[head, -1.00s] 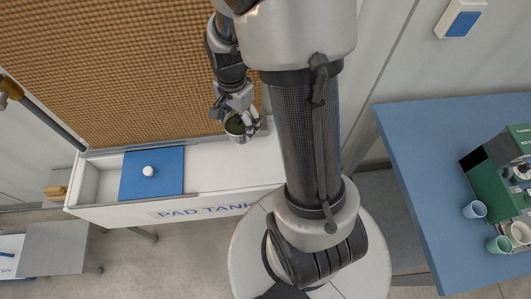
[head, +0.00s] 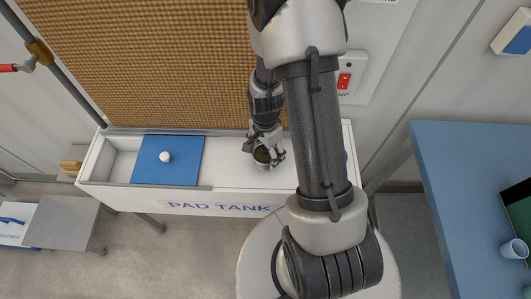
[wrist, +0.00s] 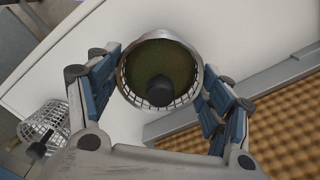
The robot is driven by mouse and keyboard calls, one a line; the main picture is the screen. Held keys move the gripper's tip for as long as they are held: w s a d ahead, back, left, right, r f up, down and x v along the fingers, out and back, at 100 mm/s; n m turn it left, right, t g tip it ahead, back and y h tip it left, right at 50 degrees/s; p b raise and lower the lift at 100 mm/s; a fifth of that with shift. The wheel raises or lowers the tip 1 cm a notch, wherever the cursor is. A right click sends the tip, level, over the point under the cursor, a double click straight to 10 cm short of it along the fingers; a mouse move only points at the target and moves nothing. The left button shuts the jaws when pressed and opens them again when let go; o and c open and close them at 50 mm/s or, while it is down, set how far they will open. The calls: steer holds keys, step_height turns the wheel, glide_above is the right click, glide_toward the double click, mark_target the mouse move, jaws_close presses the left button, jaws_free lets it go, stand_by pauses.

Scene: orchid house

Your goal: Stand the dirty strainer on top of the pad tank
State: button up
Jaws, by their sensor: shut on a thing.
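The dirty strainer (wrist: 160,62) is a round mesh basket with a green-brown inside and a dark knob in it. It also shows in the head view (head: 262,155). My gripper (head: 265,150) is shut on the strainer, with one finger on each side of its rim in the wrist view. The strainer is over the white top of the pad tank (head: 230,175), to the right of the blue lid. I cannot tell whether its base touches the top.
A blue panel (head: 168,160) with a white knob covers part of the tank, left of my gripper. The brown honeycomb pad (head: 150,60) rises behind. A second mesh basket (wrist: 45,125) shows lower left in the wrist view. A blue table (head: 465,190) stands at the right.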

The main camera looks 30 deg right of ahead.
steer(key=shift+f, duration=0.35)
steer(key=shift+f, duration=0.2)
steer(key=o, duration=1.1)
steer(key=shift+o, duration=0.2)
step_height(320, 180, up, 13)
steer(key=p, duration=0.4)
steer(key=shift+f+p, duration=0.2)
steer(key=shift+p, duration=0.1)
step_height(320, 180, up, 8)
steer(key=a+n+t, duration=0.1)
steer(key=a+n, duration=0.1)
steer(key=n, duration=0.1)
step_height(320, 180, up, 13)
steer(key=n+t, duration=0.2)
steer(key=n, duration=0.6)
glide_above(259, 156)
steer(key=s+a, duration=0.6)
steer(key=s, duration=0.1)
steer(key=s+a+r+n+t, duration=0.1)
steer(key=s+a+r+n, duration=0.1)
steer(key=s, duration=0.4)
steer(key=r+n, duration=0.1)
steer(key=n, duration=0.1)
steer(key=shift+s+a+r+n+t, duration=0.2)
steer(key=shift+s+r+n+t, duration=0.1)
steer(key=shift+r+n, duration=0.1)
